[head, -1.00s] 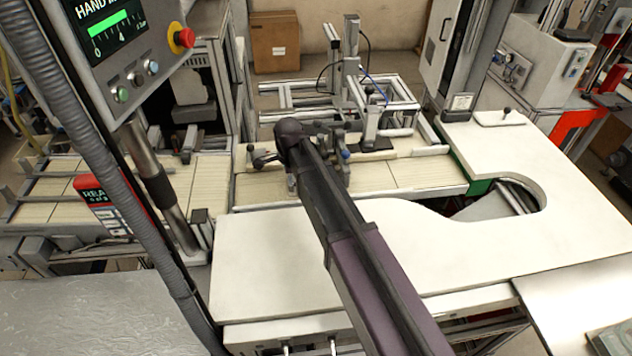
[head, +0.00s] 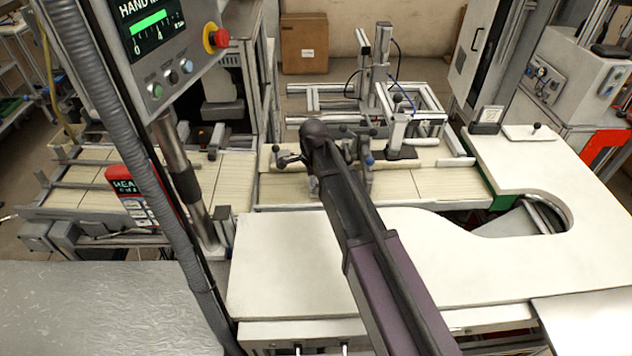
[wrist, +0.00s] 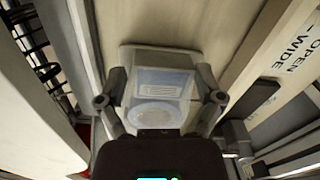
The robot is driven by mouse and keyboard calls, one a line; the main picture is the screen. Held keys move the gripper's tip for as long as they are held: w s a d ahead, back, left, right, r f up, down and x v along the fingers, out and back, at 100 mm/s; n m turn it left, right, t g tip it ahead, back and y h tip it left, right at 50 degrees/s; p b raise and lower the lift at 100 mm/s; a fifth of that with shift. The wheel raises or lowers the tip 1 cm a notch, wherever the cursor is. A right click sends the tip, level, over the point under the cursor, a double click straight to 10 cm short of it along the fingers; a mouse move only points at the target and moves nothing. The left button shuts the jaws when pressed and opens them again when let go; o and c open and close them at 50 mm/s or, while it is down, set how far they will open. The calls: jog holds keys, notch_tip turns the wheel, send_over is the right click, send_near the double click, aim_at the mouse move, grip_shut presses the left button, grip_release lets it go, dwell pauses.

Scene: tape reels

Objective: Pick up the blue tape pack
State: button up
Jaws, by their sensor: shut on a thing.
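The blue tape pack (wrist: 158,82) is a clear, boxy pack with a pale blue face, a white label and a round shape near its lower end. In the wrist view it sits between the two fingers of my gripper (wrist: 162,98), which is shut on it from left and right. In the head view my arm reaches over the white worktop to the cream conveyor. The arm hides most of the gripper there, and I cannot make out the pack clearly. I cannot tell whether the pack touches the surface beneath it.
The white worktop (head: 290,270) with a curved cut-out lies in front of the conveyor (head: 440,182). A metal fixture (head: 400,135) stands behind the arm. A control panel (head: 160,50) with a red knob hangs at upper left. A cardboard box (head: 304,44) stands at the back.

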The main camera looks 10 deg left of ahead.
notch_tip(320, 180, up, 6)
jog(key=p, duration=0.6)
jog(key=shift+r, duration=0.25)
jog(key=s+a, duration=0.2)
jog(key=a, duration=0.7)
jog(key=s+a, duration=0.3)
jog(key=a, duration=0.7)
jog(key=shift+f, duration=0.1)
jog(key=s+d+r+n+p, duration=0.1)
jog(key=s+d, duration=0.2)
jog(key=d, duration=0.3)
jog(key=s+d+r+n+p, duration=0.1)
jog(key=s+d, duration=0.3)
jog(key=d, duration=0.2)
jog(key=s+d+r+n+p, duration=0.1)
jog(key=s+d, duration=0.3)
jog(key=d, duration=0.2)
jog(key=shift+s+d+r, duration=0.2)
jog(key=shift+s, duration=0.05)
jog(key=shift+s+d, duration=0.1)
jog(key=shift+d, duration=0.1)
